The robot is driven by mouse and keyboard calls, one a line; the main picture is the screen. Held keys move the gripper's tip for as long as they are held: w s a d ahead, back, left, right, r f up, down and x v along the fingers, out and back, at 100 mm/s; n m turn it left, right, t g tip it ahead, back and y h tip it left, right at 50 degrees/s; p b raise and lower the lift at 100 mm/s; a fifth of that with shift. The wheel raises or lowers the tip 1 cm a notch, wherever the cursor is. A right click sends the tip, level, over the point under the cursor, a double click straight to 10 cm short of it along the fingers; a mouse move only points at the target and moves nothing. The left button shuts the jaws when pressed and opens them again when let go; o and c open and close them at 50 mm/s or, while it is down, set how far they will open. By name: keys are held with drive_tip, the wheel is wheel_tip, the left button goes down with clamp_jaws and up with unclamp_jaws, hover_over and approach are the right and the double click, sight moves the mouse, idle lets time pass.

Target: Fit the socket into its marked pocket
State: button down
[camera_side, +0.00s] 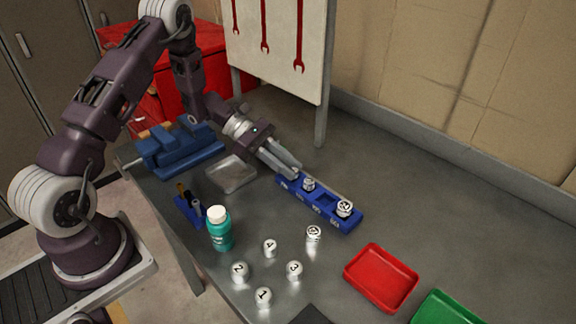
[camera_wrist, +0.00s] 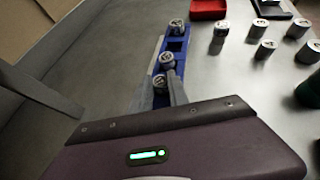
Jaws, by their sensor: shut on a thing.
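My gripper (camera_side: 290,168) is at the left end of the blue socket rack (camera_side: 318,208). It is shut on a silver socket (camera_wrist: 160,82), which shows between the two fingertips in the wrist view. In the side view the fingers partly hide this socket, and I cannot tell whether it is fully down in the end pocket. A second socket (camera_side: 310,184) stands in the pocket beside it. An empty square pocket (camera_side: 327,200) follows, then a larger socket (camera_side: 344,208) at the right end. White marks line the rack's front face.
Several loose numbered sockets (camera_side: 294,270) stand on the grey bench in front of the rack. A teal bottle (camera_side: 220,232), blue pen holder (camera_side: 188,210), clear tray (camera_side: 232,174) and blue vise (camera_side: 180,148) are to the left. Red (camera_side: 380,278) and green (camera_side: 447,309) trays are at right.

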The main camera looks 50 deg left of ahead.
drive_tip(key=c, duration=1.3)
unclamp_jaws()
drive_tip(key=shift+o, duration=0.2)
drive_tip(key=v, duration=1.2)
drive_tip(key=s+d+r+m+g+y, duration=0.35)
drive_tip(key=s+d+r+m, duration=0.35)
drive_tip(key=d+r+m, duration=0.3)
drive_tip(key=s+d+r+m+t+y, duration=0.1)
drive_tip(key=s+r+m+t+y, duration=0.1)
drive_tip(key=s+m, duration=0.4)
drive_tip(key=s+d+r+m+t+y, duration=0.2)
drive_tip(key=s+m+y, duration=0.4)
drive_tip(key=s, duration=0.5)
wheel_tip(320, 180, up, 3)
drive_tip(key=shift+f+t, duration=0.25)
drive_tip(key=shift+t, duration=0.2)
drive_tip(key=shift+s, duration=0.1)
